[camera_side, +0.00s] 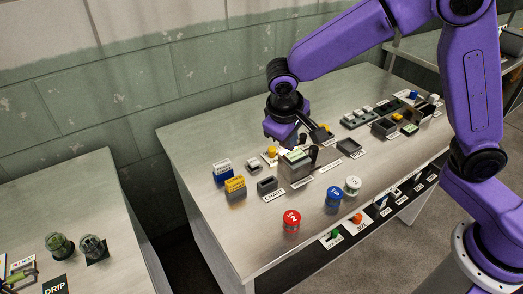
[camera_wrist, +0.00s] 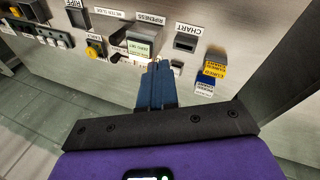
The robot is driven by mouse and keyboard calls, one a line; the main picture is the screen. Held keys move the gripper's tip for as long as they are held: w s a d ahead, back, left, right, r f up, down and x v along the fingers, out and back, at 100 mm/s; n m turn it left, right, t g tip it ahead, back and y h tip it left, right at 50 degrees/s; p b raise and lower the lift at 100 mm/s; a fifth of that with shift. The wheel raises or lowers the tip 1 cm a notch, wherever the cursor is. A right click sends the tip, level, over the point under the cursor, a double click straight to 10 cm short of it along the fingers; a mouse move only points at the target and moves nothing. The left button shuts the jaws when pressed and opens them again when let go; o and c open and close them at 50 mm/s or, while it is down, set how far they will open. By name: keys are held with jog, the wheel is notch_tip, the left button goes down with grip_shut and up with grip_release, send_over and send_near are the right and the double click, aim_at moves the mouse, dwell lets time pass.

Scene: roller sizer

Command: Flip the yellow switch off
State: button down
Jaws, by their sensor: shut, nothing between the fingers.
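A small yellow piece (camera_side: 272,149) sits on a white label behind the green-screened box in the side view, just below my gripper (camera_side: 288,140). A second yellow-orange knob (camera_side: 326,127) stands further right, and a yellow knob (camera_wrist: 95,48) shows left of the box in the wrist view. I cannot tell which of these is the switch or how it is set. In the wrist view my gripper's blue fingers (camera_wrist: 158,72) are shut together and empty, pointing at the bench beside the box. What lies directly behind the fingers is hidden.
The grey box with a green screen (camera_wrist: 143,42) stands close to the fingertips. The chart holder (camera_side: 267,185), yellow card block (camera_side: 235,188) and blue card block (camera_side: 222,170) are left of it. Red (camera_side: 291,221), blue (camera_side: 333,197) and white (camera_side: 352,186) cans stand in front.

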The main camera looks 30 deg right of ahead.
jog(key=w+a+f+m+h, duration=0.2)
jog(key=w+f+m, duration=0.25)
jog(key=w, duration=0.55)
jog(key=m+h, duration=0.2)
jog(key=m, duration=0.1)
send_near(272, 152)
jog(key=a, duration=0.1)
jog(key=a+r, duration=0.1)
jog(key=a, duration=0.1)
jog(key=shift+w+r+t, duration=0.2)
jog(key=shift+r+t, duration=0.1)
jog(key=shift+t, duration=0.1)
jog(key=shift+d, duration=0.1)
jog(key=x, duration=1)
jog(key=shift+f, duration=0.1)
